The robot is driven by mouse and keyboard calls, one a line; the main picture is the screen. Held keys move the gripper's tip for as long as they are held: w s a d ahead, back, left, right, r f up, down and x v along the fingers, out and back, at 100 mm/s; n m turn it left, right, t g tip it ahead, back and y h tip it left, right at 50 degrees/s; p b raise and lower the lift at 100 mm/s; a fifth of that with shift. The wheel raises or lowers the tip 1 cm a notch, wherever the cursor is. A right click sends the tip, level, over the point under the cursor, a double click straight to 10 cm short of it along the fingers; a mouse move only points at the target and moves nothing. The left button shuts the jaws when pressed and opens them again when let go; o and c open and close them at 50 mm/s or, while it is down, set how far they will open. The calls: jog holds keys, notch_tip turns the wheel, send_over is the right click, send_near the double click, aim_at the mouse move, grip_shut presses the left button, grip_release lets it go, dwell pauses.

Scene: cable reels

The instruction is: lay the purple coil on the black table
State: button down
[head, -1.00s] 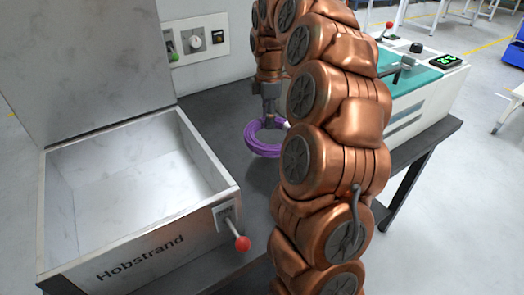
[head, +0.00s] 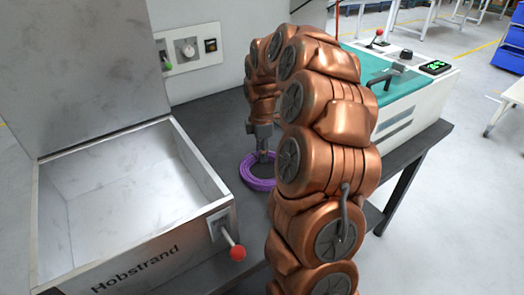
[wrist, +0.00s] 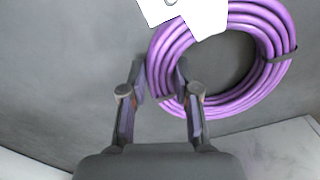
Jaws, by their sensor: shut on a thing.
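The purple coil (head: 258,184) is a ring of bundled cable lying about flat, low over the black table (head: 212,110). I cannot tell whether it touches the top. My gripper (head: 263,155) points down and is shut on the left side of the coil. In the wrist view, the two fingers (wrist: 160,85) straddle the coil's ring (wrist: 276,30). A dark tie binds the ring at the right, and a white tag covers part of its top. My arm hides the coil's right edge in the head view.
An open metal bin marked Hobstrand (head: 150,262), with a red-knobbed lever (head: 238,253), stands left of the coil. A teal-topped machine (head: 375,68) stands behind right. A panel with a dial (head: 186,48) is at the back. Bare black tabletop lies between bin and coil.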

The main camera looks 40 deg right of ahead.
jog(key=c, duration=0.9)
grip_release()
jog(key=shift+o, duration=0.2)
jog(key=shift+r, duration=0.1)
notch_tip(320, 180, up, 12)
jog(key=shift+b, duration=0.3)
